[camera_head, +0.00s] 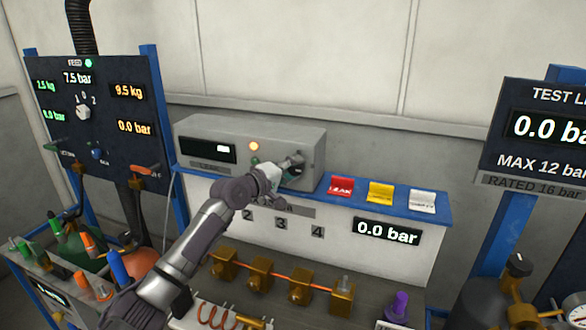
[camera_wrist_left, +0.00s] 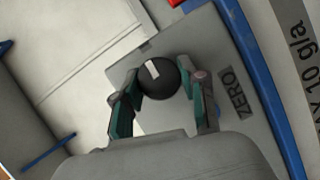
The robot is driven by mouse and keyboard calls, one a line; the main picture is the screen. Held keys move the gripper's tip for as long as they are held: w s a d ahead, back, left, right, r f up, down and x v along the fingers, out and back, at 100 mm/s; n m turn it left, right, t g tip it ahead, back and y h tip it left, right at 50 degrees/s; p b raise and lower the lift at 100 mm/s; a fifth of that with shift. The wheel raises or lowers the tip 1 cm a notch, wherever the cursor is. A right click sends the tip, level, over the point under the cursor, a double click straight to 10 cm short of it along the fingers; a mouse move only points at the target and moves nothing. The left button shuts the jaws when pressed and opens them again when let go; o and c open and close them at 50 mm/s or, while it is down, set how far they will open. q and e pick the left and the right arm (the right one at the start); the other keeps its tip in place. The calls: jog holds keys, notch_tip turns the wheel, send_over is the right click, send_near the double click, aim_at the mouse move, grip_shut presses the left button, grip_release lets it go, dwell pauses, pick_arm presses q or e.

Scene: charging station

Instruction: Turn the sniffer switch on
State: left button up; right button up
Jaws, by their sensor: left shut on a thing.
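The sniffer, a grey box (camera_head: 222,128) with a small display (camera_head: 209,150), sits on the blue-edged shelf. An amber light (camera_head: 254,146) glows on its front. My left gripper (camera_head: 289,166) is at the right part of that front, covering most of the switch. In the left wrist view the switch is a round black knob (camera_wrist_left: 157,76) with a white mark. My left gripper (camera_wrist_left: 165,82) has its teal-padded fingers on either side of the knob, shut on it. A "ZERO" label (camera_wrist_left: 235,93) is beside the right finger. My right gripper is not in view.
Red (camera_head: 341,186), yellow (camera_head: 380,192) and white (camera_head: 422,201) tags stand on the shelf right of the box. A gauge panel (camera_head: 100,105) stands left, a test panel (camera_head: 540,135) right. Brass fittings (camera_head: 262,273) and a purple-capped part (camera_head: 400,304) are below.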

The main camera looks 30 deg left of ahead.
pick_arm(q)
jog(key=shift+f, duration=0.1)
jog(key=o, duration=1.1)
jog(key=shift+o, duration=0.2)
jog(key=s+a+r, duration=0.1)
jog(key=s, duration=1.1)
jog(key=shift+a+r, duration=0.2)
jog(key=shift+a, duration=0.15)
jog(key=shift+w, duration=0.1)
